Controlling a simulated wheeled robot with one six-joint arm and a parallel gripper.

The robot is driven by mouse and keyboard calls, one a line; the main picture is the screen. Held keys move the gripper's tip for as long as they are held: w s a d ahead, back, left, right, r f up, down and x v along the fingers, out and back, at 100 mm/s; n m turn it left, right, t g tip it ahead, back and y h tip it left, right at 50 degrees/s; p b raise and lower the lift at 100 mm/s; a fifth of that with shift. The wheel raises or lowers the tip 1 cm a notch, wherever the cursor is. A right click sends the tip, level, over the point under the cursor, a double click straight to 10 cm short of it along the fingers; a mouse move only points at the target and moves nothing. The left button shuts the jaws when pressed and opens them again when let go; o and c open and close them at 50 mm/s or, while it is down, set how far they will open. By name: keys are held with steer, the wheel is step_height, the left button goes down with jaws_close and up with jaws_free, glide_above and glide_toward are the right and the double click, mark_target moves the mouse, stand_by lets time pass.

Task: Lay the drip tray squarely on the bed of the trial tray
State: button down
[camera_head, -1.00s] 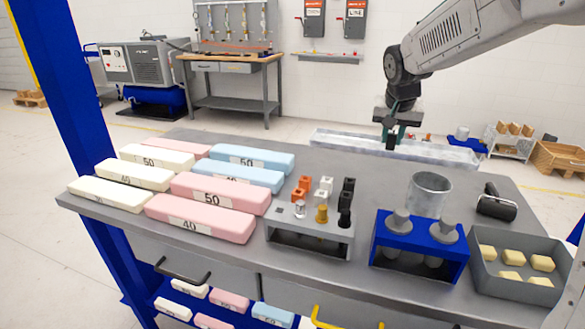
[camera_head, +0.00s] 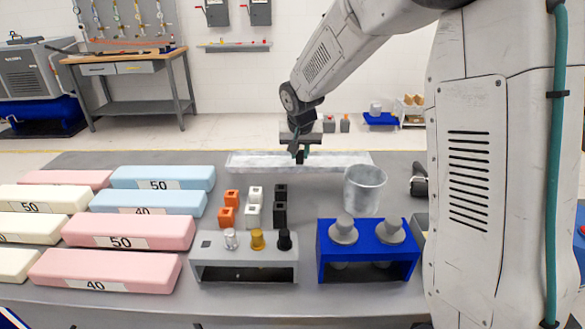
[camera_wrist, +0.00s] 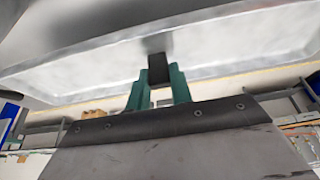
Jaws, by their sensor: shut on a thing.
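A long, shallow, pale grey metal tray (camera_head: 340,159), which I take to be the drip tray, lies along the back of the grey bench in the head view. It fills the upper part of the wrist view (camera_wrist: 235,50). My gripper (camera_head: 300,155) is at the middle of this tray. In the wrist view its green fingers (camera_wrist: 158,85) are shut on a dark block-like grip (camera_wrist: 158,68) against the tray. I cannot tell whether the tray touches the bench or hangs just above it. I cannot make out a separate trial tray.
A clear beaker (camera_head: 365,189) stands close in front of the tray's right end. Foam blocks (camera_head: 128,231) fill the bench's left side. A grey rack (camera_head: 245,247), small cubes (camera_head: 254,206) and a blue stand (camera_head: 367,240) occupy the front. My arm hides the right side.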

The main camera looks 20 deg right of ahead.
mark_target(300, 164)
steer(key=shift+f, duration=2.35)
steer(key=shift+f, duration=0.1)
steer(key=c, duration=1.3)
jaws_free()
steer(key=shift+o, duration=0.2)
